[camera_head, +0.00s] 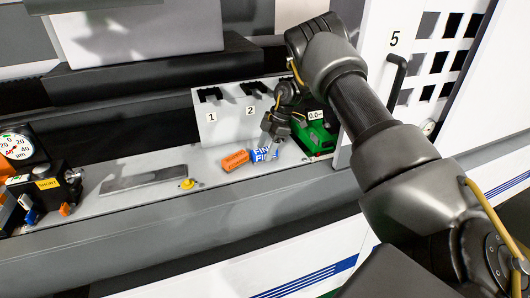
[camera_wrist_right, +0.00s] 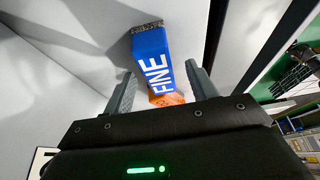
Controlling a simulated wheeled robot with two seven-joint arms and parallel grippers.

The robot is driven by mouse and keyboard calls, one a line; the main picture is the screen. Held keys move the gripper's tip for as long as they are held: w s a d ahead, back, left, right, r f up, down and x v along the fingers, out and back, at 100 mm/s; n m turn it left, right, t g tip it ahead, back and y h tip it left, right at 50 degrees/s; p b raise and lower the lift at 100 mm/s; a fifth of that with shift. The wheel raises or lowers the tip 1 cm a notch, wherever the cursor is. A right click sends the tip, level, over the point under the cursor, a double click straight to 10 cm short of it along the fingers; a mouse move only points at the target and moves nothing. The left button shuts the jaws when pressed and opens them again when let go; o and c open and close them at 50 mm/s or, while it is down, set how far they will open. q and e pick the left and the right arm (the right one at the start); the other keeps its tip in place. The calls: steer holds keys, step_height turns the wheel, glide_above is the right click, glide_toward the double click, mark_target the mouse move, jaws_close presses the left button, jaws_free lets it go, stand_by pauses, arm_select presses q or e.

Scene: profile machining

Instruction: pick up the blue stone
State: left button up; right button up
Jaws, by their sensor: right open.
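The blue stone (camera_head: 262,154), marked "FINE" in white, sits on the grey ledge in front of the white numbered block. In the right wrist view the blue stone (camera_wrist_right: 152,60) shows between and just beyond the open fingers, with its grey end at the top. My right gripper (camera_head: 270,136) is over the blue stone, open; its two fingers also show in the right wrist view (camera_wrist_right: 160,85). I cannot tell whether they touch it. An orange stone (camera_head: 235,161) lies close beside the blue one; it shows partly hidden in the wrist view (camera_wrist_right: 165,99). My left gripper is not in view.
The white block (camera_head: 222,128) with slots 1 and 2 stands behind the stones. A green device (camera_head: 318,137) reading 0.0 is close on the right. A flat grey bar (camera_head: 142,181), a yellow knob (camera_head: 187,184) and a dial gauge (camera_head: 17,147) are to the left.

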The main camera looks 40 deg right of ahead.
mark_target(265, 151)
steer(key=shift+x, duration=1)
steer(key=c, duration=1.1)
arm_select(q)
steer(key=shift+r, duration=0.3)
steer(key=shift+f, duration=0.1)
arm_select(e)
steer(key=shift+s+r+b, duration=0.1)
steer(key=shift+r+b, duration=0.15)
steer(key=shift+b, duration=0.2)
step_height(265, 151, up, 11)
steer(key=b, duration=0.1)
arm_select(q)
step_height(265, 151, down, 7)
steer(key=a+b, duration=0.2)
steer(key=b, duration=0.3)
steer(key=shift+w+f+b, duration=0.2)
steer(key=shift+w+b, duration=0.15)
arm_select(e)
steer(key=s+a, duration=0.3)
steer(key=s, duration=0.6)
steer(key=s+a, duration=0.3)
steer(key=s, duration=0.6)
steer(key=shift+s+a, duration=0.3)
